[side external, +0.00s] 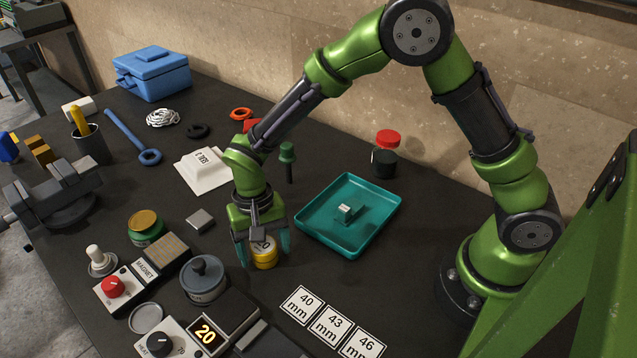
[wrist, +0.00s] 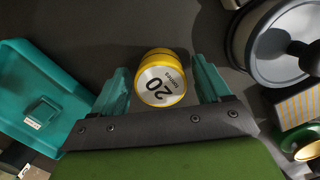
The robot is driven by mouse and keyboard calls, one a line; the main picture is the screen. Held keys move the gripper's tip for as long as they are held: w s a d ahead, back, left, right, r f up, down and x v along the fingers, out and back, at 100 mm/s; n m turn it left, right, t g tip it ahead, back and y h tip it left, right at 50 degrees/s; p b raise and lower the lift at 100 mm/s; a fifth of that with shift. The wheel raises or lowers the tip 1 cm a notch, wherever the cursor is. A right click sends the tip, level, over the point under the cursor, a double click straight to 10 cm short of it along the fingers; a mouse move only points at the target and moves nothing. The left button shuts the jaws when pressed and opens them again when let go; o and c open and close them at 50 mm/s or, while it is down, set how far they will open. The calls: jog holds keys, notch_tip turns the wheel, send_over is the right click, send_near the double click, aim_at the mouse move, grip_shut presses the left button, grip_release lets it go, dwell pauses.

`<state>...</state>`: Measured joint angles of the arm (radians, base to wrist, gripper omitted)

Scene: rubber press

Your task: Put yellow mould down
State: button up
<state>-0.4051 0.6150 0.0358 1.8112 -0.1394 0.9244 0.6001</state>
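The yellow mould (side external: 265,256) is a short yellow cylinder with a silver top. It appears to stand upright on the dark bench, left of the teal tray. My gripper (side external: 264,256) points down with one teal finger on each side of the mould. In the wrist view my gripper (wrist: 161,66) is open, with a narrow gap between each finger and the mould. The mould's underside is hidden.
The teal tray (side external: 316,235) holds a small teal block (side external: 346,212). White cards (side external: 332,324) marked 40, 43 and 46 mm lie in front. A red-lidded jar (side external: 385,160) stands behind the tray.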

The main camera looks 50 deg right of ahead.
notch_tip(320, 180, up, 12)
jog(key=w, duration=0.1)
jog(key=s+d+r+n+t+y, duration=0.1)
jog(key=s+d+r+t, duration=0.7)
jog(key=s+d+r, duration=0.3)
jog(key=s+d, duration=0.3)
jog(key=d, duration=0.1)
jog(key=shift+d+r+n, duration=0.25)
jog(key=shift+d+n, duration=0.05)
jog(key=shift+d, duration=0.1)
